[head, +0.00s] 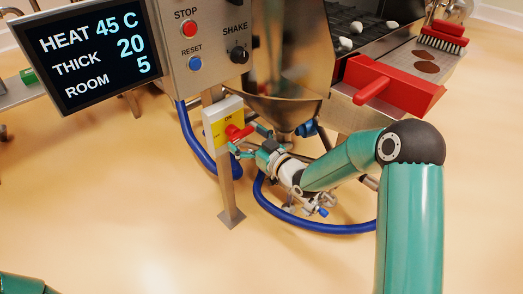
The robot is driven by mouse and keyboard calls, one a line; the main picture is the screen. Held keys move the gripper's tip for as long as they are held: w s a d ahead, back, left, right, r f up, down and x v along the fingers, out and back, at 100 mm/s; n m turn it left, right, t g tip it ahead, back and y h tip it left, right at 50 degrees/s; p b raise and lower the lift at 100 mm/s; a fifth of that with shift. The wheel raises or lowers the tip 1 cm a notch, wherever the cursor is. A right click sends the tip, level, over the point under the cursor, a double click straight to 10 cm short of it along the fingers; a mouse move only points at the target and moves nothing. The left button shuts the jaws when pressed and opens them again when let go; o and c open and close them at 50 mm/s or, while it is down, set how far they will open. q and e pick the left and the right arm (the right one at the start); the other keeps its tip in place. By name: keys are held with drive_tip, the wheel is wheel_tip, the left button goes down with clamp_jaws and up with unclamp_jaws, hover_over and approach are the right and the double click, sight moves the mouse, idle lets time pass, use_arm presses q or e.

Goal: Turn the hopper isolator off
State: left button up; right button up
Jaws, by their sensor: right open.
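The hopper isolator (214,132) is a white box with a yellow face on a metal post below the control panel. The word ON shows near the top of its face. Its red handle (238,132) sticks out to the right, towards my gripper. My right gripper (247,141) is open at the handle, one finger above and right of it, the other below it. I cannot tell whether a finger touches the handle. My left gripper is out of view; only a bit of my left arm shows at the bottom left corner.
The control panel (214,70) with STOP, RESET and SHAKE controls is just above the isolator. The metal hopper (284,105) is close on the right. Blue hoses (330,227) lie behind and below. A screen (85,50) stands at left. Floor in front is clear.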

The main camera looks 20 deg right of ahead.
drive_tip(key=v, duration=1)
drive_tip(key=shift+s, duration=0.2)
drive_tip(key=s+a+f+m+g+p, duration=0.1)
drive_tip(key=s+a+f+g, duration=0.25)
drive_tip(key=a+f, duration=0.4)
drive_tip(key=s+a+f+m+g, duration=0.1)
drive_tip(key=s+a+f+g, duration=0.25)
drive_tip(key=f, duration=0.75)
drive_tip(key=s+f+m+g+h+p, duration=0.1)
drive_tip(key=s+f+g, duration=0.3)
drive_tip(key=s, duration=0.5)
drive_tip(key=s+f+m+g+h+p, duration=0.1)
drive_tip(key=s+f+m+g, duration=0.2)
drive_tip(key=s+f+g, duration=0.2)
drive_tip(key=s+a, duration=0.1)
drive_tip(key=s, duration=0.2)
drive_tip(key=shift+s+f, duration=0.2)
drive_tip(key=shift+s, duration=0.15)
wheel_tip(320, 180, up, 37)
drive_tip(key=p, duration=3.6)
drive_tip(key=shift+w+f+p, duration=0.1)
drive_tip(key=shift+f+p, duration=0.05)
drive_tip(key=shift+p, duration=0.15)
drive_tip(key=shift+c, duration=0.2)
